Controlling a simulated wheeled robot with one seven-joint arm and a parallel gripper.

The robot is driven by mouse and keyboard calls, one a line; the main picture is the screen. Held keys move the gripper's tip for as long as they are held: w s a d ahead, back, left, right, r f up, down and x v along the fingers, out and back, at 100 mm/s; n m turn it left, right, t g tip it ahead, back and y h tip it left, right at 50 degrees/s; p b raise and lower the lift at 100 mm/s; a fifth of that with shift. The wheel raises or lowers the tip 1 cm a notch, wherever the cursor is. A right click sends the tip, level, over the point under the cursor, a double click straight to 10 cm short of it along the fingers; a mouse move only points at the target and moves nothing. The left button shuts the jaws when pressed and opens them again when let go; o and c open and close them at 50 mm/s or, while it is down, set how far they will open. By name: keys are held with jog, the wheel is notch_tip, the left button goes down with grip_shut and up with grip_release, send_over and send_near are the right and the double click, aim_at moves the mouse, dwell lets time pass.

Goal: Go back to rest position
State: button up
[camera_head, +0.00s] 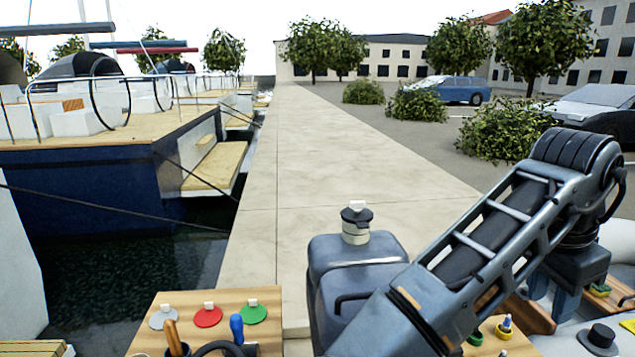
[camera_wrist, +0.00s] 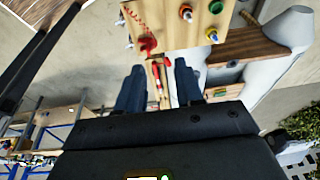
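My gripper (camera_wrist: 158,78) shows in the wrist view with its two dark fingers apart. Nothing is held between them. Through the gap, a wooden panel piece with a red item (camera_wrist: 156,80) shows farther off. In the head view my arm rises from the bottom middle to the upper right, bent at a dark joint. My gripper itself is outside the head view.
A wooden panel (camera_head: 180,345) with grey, red (camera_head: 208,317) and green discs stands at the lower left. A blue-grey can-like body (camera_head: 350,262) stands beside my arm. A blue-hulled boat (camera_head: 90,195) lies left; the paved quay (camera_head: 320,150) ahead is clear.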

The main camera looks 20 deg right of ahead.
jog(key=d+r+n+t+h, duration=0.3)
jog(key=d+r+n+h, duration=0.25)
jog(key=d+h, duration=0.55)
jog(key=s+a+f+n+t+y, duration=0.2)
jog(key=a+f+n+t+y, duration=0.6)
jog(key=a+f+n+t, duration=0.7)
jog(key=s+a+g+y, duration=0.3)
jog(key=s+a+y, duration=0.3)
jog(key=s+a, duration=1.4)
jog(key=shift+s+f, duration=0.4)
jog(key=shift+f, duration=0.05)
